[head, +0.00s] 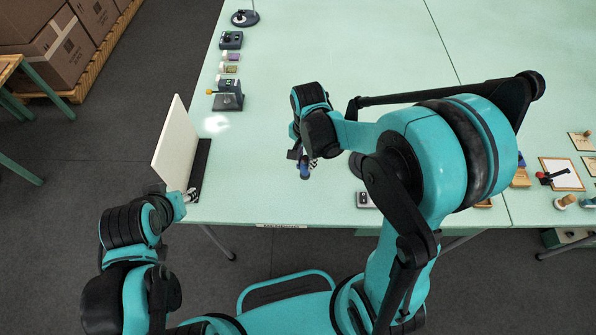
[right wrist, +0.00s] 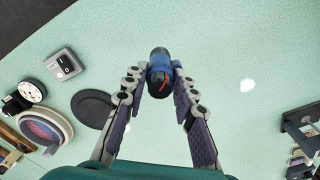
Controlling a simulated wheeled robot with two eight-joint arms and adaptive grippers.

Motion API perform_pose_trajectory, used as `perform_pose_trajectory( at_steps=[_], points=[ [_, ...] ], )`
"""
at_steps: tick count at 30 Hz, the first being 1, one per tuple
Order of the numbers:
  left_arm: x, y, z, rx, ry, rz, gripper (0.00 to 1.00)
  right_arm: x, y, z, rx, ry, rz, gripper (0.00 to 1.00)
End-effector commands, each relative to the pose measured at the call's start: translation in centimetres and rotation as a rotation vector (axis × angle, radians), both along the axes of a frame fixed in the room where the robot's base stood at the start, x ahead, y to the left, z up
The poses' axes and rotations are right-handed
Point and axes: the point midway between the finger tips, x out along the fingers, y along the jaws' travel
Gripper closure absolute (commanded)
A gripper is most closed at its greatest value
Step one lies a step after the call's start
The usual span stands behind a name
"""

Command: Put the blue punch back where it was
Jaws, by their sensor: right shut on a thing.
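The blue punch (right wrist: 160,75) is between the fingertips of my right gripper (right wrist: 159,84) in the right wrist view. It has a blue body, dark ends and a red mark. My right gripper is shut on it. In the head view a small blue part of the punch (head: 304,172) shows below my right gripper (head: 305,158), over the front part of the green table. I cannot tell how far it is above the surface. My left gripper (head: 187,196) is by the foot of the white panel at the left; its fingers are too small to read.
A white upright panel (head: 175,140) stands at the table's front left corner. Several small devices, such as a dark press (head: 228,101), line the left edge. A dark round disc (right wrist: 93,108) and a grey box (right wrist: 61,65) lie near my right gripper. The table's back middle is clear.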

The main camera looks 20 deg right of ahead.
Motion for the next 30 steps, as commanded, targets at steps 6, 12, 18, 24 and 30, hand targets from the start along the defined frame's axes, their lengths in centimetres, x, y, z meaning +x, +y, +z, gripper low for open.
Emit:
perform_pose_trajectory(
  at_steps=[6,12,18,24,30],
  points=[
    [0.0,0.0,-0.6,0.000,0.000,0.000,0.58,0.5,1.8,-1.3,0.000,0.000,0.000,0.97],
    [0.0,0.0,-1.7,0.000,0.000,0.000,0.58,0.5,1.8,-3.7,0.000,0.000,-0.001,0.97],
    [0.0,0.0,-2.2,0.000,0.000,0.000,0.58,0.5,1.8,-5.2,0.000,0.000,-0.001,0.97],
    [0.0,0.0,-2.2,0.000,0.000,0.000,0.58,0.5,1.8,-5.2,0.000,0.000,-0.001,0.97],
    [0.0,0.0,-2.4,0.000,0.000,0.000,0.58,0.5,1.8,-5.4,0.000,0.000,-0.001,0.53]
  ],
)
